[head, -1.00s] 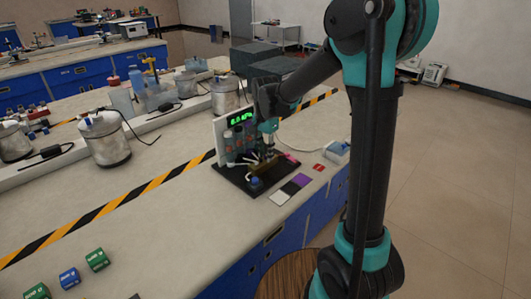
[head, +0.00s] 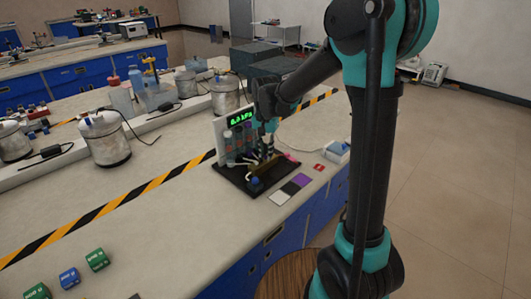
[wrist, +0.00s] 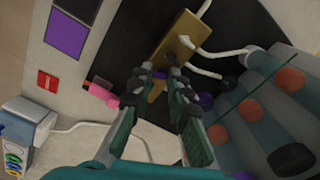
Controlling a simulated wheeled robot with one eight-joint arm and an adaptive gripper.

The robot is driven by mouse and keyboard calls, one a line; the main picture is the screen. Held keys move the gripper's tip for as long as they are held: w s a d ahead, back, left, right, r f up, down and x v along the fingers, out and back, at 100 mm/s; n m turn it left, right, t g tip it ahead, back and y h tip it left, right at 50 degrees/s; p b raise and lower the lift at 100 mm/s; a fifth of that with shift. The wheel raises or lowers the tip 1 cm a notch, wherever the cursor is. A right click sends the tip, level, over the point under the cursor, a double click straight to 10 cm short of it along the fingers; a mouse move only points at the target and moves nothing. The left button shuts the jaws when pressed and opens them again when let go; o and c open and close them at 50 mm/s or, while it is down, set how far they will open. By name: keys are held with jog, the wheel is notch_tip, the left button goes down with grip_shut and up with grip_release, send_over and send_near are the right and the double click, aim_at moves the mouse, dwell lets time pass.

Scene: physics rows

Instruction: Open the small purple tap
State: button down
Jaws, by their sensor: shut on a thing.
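My gripper (wrist: 161,74) is at the brass-coloured block (wrist: 172,38) on a dark base plate. Its two fingers are close together, with a small purple piece showing between their tips, which I take to be the small purple tap (wrist: 160,76). The fingers hide most of it, so its turn angle cannot be told. In the head view my gripper (head: 265,150) reaches down over the dark board (head: 233,178), and the tap is too small to make out there.
Upright clear cylinders (wrist: 255,110) with reddish parts stand close to the right of my fingers. A pink piece (wrist: 101,96) lies to their left. A green-lit display (head: 241,118) stands behind the board. White tubes (wrist: 210,48) run from the block. Metal pots (head: 105,140) stand farther left.

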jog(key=c, duration=1.4)
grip_release()
jog(key=shift+c, duration=0.2)
notch_tip(320, 180, up, 12)
